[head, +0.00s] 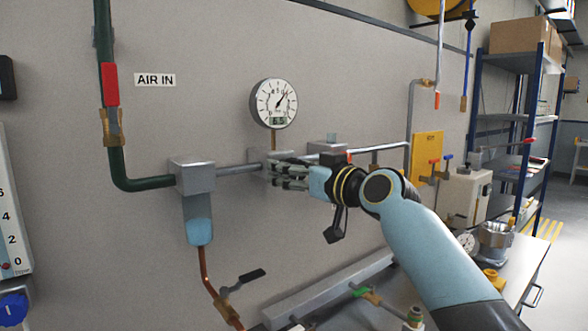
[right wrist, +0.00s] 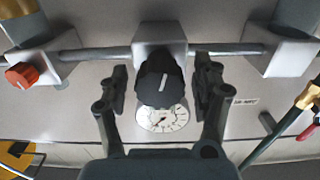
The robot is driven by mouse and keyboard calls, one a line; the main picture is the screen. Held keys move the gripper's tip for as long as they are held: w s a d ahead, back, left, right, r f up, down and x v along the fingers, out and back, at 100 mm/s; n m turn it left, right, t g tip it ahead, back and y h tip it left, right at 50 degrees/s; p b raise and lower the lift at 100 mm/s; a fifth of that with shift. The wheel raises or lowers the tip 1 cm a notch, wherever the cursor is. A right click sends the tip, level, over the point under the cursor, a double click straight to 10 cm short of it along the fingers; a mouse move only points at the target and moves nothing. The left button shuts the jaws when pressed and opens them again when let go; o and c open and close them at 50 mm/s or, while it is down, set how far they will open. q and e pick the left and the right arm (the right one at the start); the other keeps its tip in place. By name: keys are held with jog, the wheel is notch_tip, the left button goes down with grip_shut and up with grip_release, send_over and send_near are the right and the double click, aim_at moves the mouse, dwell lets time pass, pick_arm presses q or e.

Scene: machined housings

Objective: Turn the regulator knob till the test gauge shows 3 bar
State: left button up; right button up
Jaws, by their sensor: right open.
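The test gauge (head: 273,103) is a round white dial on the wall pipe, with a small green display below its centre. Its needle points up and to the right; the numbers are too small to read surely. In the right wrist view the gauge (right wrist: 163,119) is partly covered by the regulator knob (right wrist: 158,82). My right gripper (head: 284,174) is open, with one finger on each side of the knob and small gaps visible. The knob is hidden by the gripper in the head view. My left gripper is out of view.
A horizontal pipe carries grey blocks (head: 194,177) on both sides of the knob. A red-orange knob (right wrist: 22,75) sits on the left block in the right wrist view. A bench with fittings (head: 340,285) lies below right, and blue shelving (head: 520,100) stands beyond.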

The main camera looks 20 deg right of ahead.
jog(key=shift+c, duration=0.5)
jog(key=c, duration=1.1)
jog(key=shift+f+n+b, duration=0.15)
jog(key=shift+n+b, duration=0.35)
jog(key=shift+b, duration=0.45)
jog(key=n+b, duration=0.6)
jog(key=b, duration=0.2)
jog(key=shift+n, duration=0.4)
jog(key=n+b, duration=0.2)
jog(key=shift+f+n, duration=0.1)
jog(key=shift+n, duration=0.3)
jog(key=n+b, duration=0.3)
jog(key=shift+n, duration=0.3)
jog(key=n+b, duration=0.2)
jog(key=n, duration=0.1)
jog(key=shift+n+b, duration=0.65)
jog(key=shift+n, duration=1.05)
